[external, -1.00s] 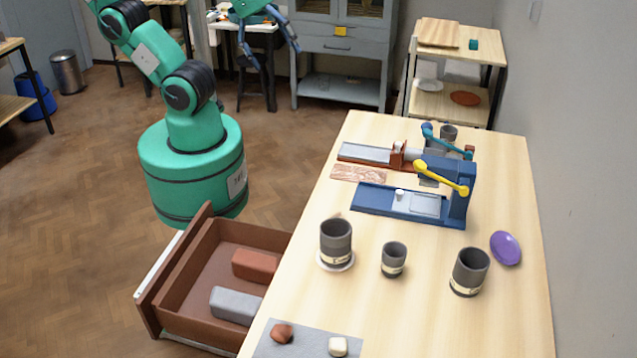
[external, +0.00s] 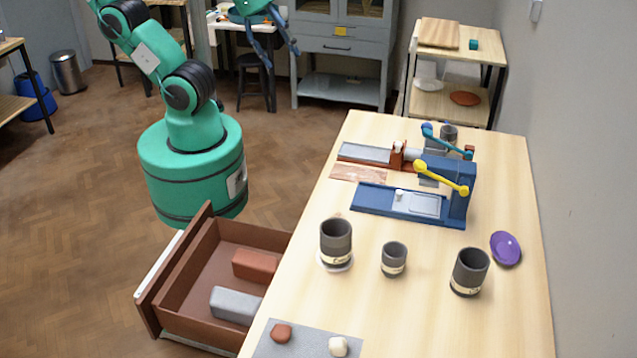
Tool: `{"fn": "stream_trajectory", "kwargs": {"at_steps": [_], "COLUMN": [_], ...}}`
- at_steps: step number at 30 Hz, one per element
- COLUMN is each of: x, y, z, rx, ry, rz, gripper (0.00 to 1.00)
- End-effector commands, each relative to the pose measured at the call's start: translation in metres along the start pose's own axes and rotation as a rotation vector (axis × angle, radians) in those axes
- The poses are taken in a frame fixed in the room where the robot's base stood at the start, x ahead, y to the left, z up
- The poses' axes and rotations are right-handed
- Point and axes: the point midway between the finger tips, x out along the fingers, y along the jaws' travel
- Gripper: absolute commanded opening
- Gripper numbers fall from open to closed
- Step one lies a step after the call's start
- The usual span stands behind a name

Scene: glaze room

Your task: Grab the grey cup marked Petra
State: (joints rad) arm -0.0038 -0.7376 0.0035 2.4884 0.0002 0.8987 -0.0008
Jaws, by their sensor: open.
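Several dark grey cups with pale name labels stand upright on the wooden table. One cup (external: 336,238) stands on a white coaster (external: 336,263). A smaller cup (external: 394,257) is at its right. Another cup (external: 469,272) is further right. A fourth cup (external: 449,132) stands at the far end, partly hidden behind a lever. The names are too small to read, so I cannot tell which is marked Petra. My gripper (external: 281,54) is open and empty at the top of the view, raised and well away from the cups.
A blue press (external: 400,206) with a yellow lever and a red-brown one (external: 370,154) stand mid-table. A purple oval dish (external: 506,248) lies at the right. An open drawer (external: 190,275) holding two blocks juts out at the left. A grey mat (external: 305,345) carries two small lumps.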

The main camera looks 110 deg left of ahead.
Motion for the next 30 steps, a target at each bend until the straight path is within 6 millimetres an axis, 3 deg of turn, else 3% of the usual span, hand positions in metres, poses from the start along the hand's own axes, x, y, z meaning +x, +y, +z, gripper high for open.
{"fn": "stream_trajectory", "kwargs": {"at_steps": [5, 14, 23, 30], "x": [0.001, 0.013, 0.04, 0.072], "y": [-0.005, -0.021, -0.045, -0.068], "z": [-0.022, -0.087, -0.152, -0.2], "rx": [-0.015, -0.057, -0.104, -0.143], "ry": [-0.018, -0.063, -0.111, -0.149], "rz": [-0.007, -0.025, -0.044, -0.058], "gripper": [0.67, 0.67, 0.67, 0.67]}}
